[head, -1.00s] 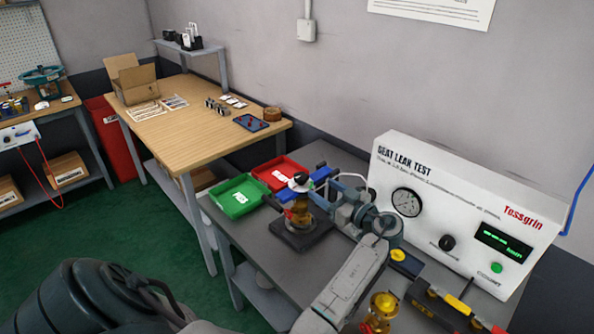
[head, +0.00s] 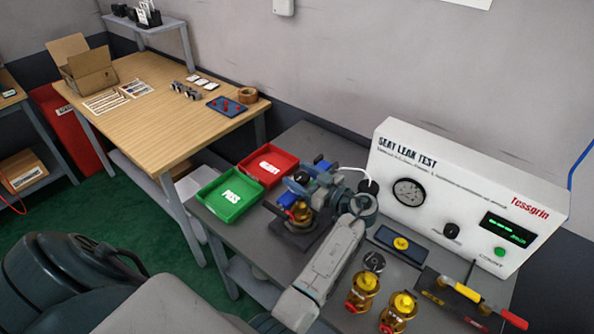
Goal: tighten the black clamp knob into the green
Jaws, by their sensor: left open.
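The clamp fixture stands on a dark base plate (head: 278,234) on the grey bench, with a brass valve body (head: 300,214) and blue parts (head: 287,200) showing. My left gripper (head: 298,184) is open and sits over the top of the fixture. The clamp knob is not clearly seen; my gripper covers the fixture's top, and I cannot tell whether the fingers touch the knob. No green mark on the clamp can be made out. My right gripper is not in view.
The green PASS tray (head: 231,212) and a red tray (head: 283,154) lie left of the fixture. The seat leak test box (head: 462,165) stands at right. Brass valves (head: 398,322) and a tool holder (head: 436,284) lie in front of it.

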